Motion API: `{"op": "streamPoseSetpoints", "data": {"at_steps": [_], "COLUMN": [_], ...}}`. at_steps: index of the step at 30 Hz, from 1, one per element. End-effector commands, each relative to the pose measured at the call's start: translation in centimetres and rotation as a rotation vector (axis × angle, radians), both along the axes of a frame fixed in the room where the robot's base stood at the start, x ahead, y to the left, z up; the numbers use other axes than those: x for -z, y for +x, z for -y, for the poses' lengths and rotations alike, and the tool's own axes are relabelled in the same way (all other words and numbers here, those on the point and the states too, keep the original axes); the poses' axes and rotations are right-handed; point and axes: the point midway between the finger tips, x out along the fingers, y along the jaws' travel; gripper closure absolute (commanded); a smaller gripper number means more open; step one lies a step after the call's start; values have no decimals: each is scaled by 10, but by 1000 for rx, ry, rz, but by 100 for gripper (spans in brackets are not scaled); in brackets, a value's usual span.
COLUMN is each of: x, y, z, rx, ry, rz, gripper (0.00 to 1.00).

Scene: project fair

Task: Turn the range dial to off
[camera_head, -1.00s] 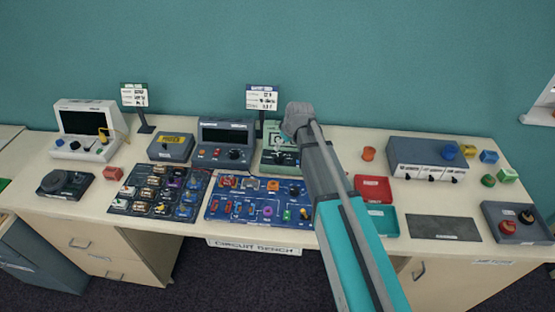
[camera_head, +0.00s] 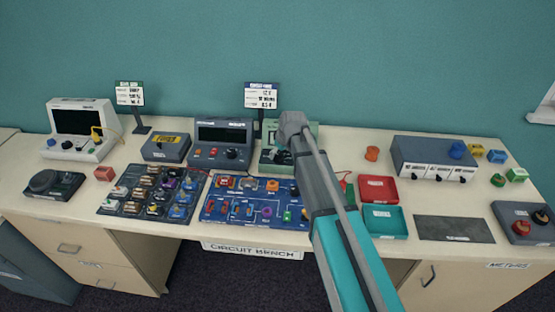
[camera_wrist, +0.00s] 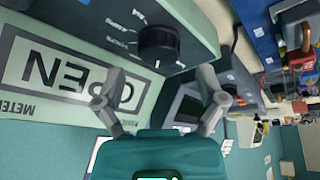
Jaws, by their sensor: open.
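The range dial (camera_wrist: 158,47) is a black round knob on the face of a pale green meter (camera_wrist: 95,88). The wrist view shows the meter turned over, with a large OPEN display and white markings around the dial. I cannot tell which marking the dial points at. My gripper (camera_wrist: 160,76) is open, its two fingertips apart on either side of the dial's lower edge, with nothing held. Contact with the dial is not clear. In the head view the meter (camera_head: 305,131) stands at the back of the bench, partly hidden by my arm.
A dark bench supply (camera_head: 223,143) stands just left of the meter, with a blue circuit board (camera_head: 235,214) in front. Red (camera_head: 378,187) and teal (camera_head: 384,221) trays lie to the right. A sign stand (camera_head: 262,96) rises behind the meter.

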Motion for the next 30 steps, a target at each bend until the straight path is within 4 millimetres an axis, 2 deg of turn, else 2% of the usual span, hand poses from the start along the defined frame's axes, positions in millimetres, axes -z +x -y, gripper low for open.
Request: {"op": "streamPoseSetpoints", "data": {"at_steps": [1, 9, 23, 26, 30], "x": [8, 20, 22, 22, 22], "y": [2, 6, 7, 7, 7], "z": [-1, -5, -6, -6, -6], "rx": [0, 0, 0, 0, 0], "ry": [0, 0, 0, 0, 0], "rz": [0, 0, 0, 0, 0], "gripper": [10, 10, 10, 25, 51]}}
